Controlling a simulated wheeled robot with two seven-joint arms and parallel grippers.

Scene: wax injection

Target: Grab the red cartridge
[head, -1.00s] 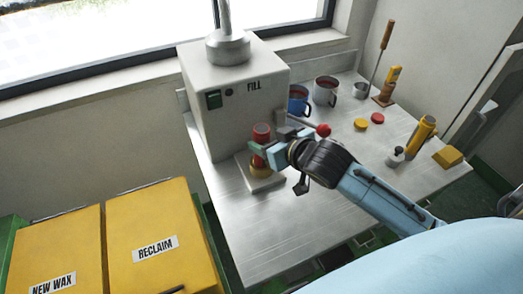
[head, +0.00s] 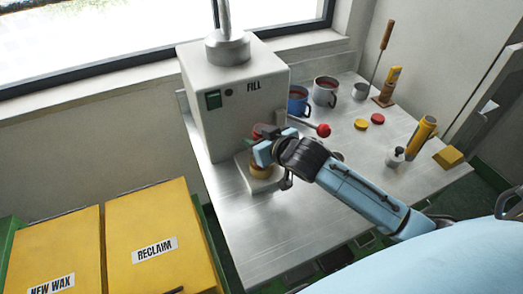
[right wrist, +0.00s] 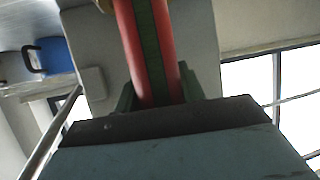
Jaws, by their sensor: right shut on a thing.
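The red cartridge (head: 263,130) is upright at the front of the white filling machine, mostly hidden behind my right gripper (head: 259,149) in the head view. In the right wrist view the cartridge (right wrist: 168,40) is a long red body with a dark green strip along it. The right gripper's green fingers (right wrist: 155,95) stand on either side of it, and the gripper is shut on it. A brass-coloured round part (head: 261,172) shows just below the gripper. I cannot tell whether the cartridge still touches it. My left gripper is not in view.
The filling machine (head: 225,90) has a red-knobbed lever (head: 323,130) close to my right wrist. A blue mug (head: 298,101) and a grey mug (head: 325,91) stand behind. The metal table (head: 260,235) is bare in front. Yellow bins (head: 150,218) stand at lower left.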

